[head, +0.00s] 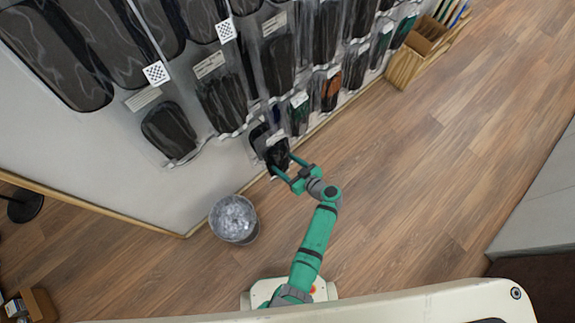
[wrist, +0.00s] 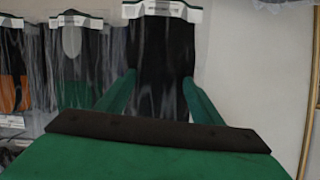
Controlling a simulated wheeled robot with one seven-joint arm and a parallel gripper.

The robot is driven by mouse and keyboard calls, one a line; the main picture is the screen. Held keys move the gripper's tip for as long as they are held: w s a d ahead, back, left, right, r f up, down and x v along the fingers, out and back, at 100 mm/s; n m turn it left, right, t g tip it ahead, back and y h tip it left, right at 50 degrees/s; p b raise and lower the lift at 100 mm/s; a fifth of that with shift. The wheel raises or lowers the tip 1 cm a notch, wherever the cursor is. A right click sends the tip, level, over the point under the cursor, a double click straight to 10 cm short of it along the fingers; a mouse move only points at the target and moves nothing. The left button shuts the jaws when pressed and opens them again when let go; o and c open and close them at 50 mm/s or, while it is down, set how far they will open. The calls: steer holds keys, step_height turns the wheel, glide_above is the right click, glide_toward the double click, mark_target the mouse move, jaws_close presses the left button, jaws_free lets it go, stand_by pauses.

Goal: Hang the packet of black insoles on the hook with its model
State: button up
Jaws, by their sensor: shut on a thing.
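My gripper (head: 289,172) is shut on a clear packet of black insoles (head: 278,155), low in front of the wall display. In the wrist view the packet (wrist: 163,65) stands upright between the two green fingers (wrist: 160,100), with a white label strip (wrist: 162,11) across its top. Its lower part is hidden behind the dark bar of my gripper. Hanging packets (head: 222,103) of black insoles fill the hooks above and beside it. The packet overlaps the lowest hanging packets in the head view, and I cannot tell whether it touches a hook.
A packet with black and green insoles (wrist: 72,65) hangs to the left in the wrist view. A bin (head: 233,219) stands on the floor left of my arm. A wooden crate (head: 410,55) stands at the wall's far end. The floor to the right is clear.

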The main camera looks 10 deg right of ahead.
steer(key=w+a+f, duration=0.1)
steer(key=w+a, duration=0.3)
steer(key=w, duration=0.2)
steer(key=shift+w+a+f, duration=0.15)
steer(key=shift+w+a, duration=0.1)
steer(key=shift+a, duration=0.1)
stand_by(1.0)
steer(key=shift+a+f, duration=0.1)
steer(key=shift+f, duration=0.05)
stand_by(0.8)
steer(key=o, duration=1.2)
steer(key=v, duration=1.1)
